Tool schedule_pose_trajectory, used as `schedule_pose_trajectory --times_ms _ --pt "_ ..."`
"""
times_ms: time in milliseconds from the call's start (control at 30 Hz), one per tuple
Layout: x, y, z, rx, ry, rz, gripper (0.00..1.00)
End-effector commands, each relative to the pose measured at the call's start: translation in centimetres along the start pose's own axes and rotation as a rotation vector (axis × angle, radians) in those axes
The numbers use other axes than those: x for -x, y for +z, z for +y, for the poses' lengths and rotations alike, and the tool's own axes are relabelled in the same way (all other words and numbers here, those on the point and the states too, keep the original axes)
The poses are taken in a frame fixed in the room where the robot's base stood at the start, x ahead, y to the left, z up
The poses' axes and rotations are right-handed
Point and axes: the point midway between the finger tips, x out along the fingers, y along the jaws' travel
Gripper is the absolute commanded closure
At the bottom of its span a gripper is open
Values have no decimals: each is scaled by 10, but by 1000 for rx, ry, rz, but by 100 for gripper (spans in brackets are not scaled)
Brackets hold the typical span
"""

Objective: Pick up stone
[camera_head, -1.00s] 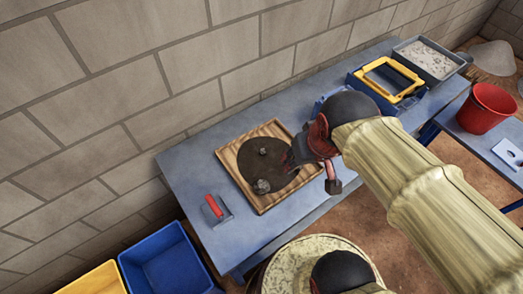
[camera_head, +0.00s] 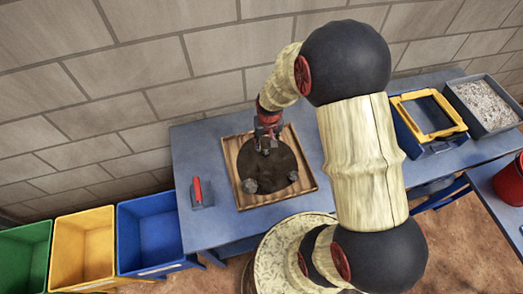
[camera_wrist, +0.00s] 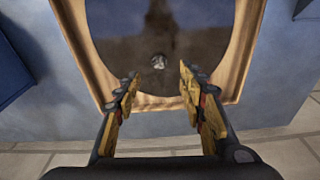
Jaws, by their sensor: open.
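A small grey stone (camera_wrist: 158,62) lies on the dark round patch (camera_wrist: 125,45) in the wooden tray (camera_wrist: 90,60), just beyond and between my fingertips in the wrist view. My gripper (camera_wrist: 160,76) is open and empty, pointing down over the tray. In the head view, my gripper (camera_head: 265,147) is over the back part of the tray (camera_head: 230,165), and the spot under it is partly hidden. Two more stones lie on the patch: one at the front left (camera_head: 249,186) and one at the right (camera_head: 293,176).
A red-handled trowel (camera_head: 200,193) lies left of the tray on the blue table (camera_head: 190,150). Blue (camera_head: 150,235), yellow (camera_head: 84,250) and green (camera_head: 25,258) bins stand at the left. A yellow-rimmed machine (camera_head: 428,115) and gravel tray (camera_head: 487,103) stand at the right. A brick wall is behind.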

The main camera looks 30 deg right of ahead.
Motion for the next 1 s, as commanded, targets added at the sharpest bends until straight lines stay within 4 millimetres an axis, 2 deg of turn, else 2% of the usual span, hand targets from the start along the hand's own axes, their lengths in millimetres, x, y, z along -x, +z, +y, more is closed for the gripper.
schedule_pose_trajectory --times_ms 467,733,1000 --pt "-37 -2 0 -9 -1 14 59" --pt "-74 -2 2 -8 -1 15 59" --pt "-78 -2 2 -8 -1 16 59"
